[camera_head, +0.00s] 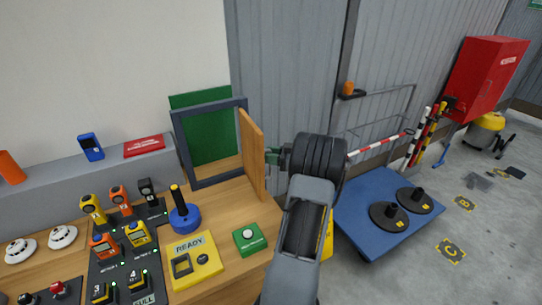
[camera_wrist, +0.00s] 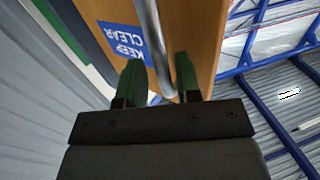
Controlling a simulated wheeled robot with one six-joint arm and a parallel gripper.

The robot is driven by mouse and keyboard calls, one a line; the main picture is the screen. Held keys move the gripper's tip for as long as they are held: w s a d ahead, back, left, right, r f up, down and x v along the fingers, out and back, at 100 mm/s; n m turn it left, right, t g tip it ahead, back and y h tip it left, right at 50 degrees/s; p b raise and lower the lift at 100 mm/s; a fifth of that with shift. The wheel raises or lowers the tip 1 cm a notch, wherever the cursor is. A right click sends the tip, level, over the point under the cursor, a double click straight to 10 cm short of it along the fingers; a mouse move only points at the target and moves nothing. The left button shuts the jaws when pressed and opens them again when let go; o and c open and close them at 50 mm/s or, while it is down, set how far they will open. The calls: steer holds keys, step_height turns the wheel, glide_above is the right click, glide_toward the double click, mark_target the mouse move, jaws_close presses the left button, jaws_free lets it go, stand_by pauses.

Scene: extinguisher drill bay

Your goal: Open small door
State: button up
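The small wooden door (camera_head: 253,155) stands swung well out from its dark frame (camera_head: 178,133) on the workbench. In the wrist view, the door (camera_wrist: 200,25) shows a blue "KEEP CLEAR" label and a silver bar handle (camera_wrist: 152,38). My gripper (camera_head: 270,156) is at the right side of the door in the head view. In the wrist view, the green fingers of my gripper (camera_wrist: 158,70) stand apart, one on each side of the handle. Narrow gaps show between the fingers and the bar. The handle is hidden in the head view.
On the bench near the door are a blue round base with a black peg (camera_head: 185,215), a yellow READY box (camera_head: 194,262) and a green button box (camera_head: 250,238). A blue trolley (camera_head: 372,190) with black discs stands at the right. A green panel (camera_head: 209,132) shows behind the frame.

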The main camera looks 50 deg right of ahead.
steer(key=shift+s+r, duration=0.15)
steer(key=shift+s, duration=0.05)
stand_by(0.4)
steer(key=b+v, duration=0.3)
steer(key=v, duration=1)
steer(key=shift+s+d, duration=0.2)
steer(key=shift+s, duration=0.1)
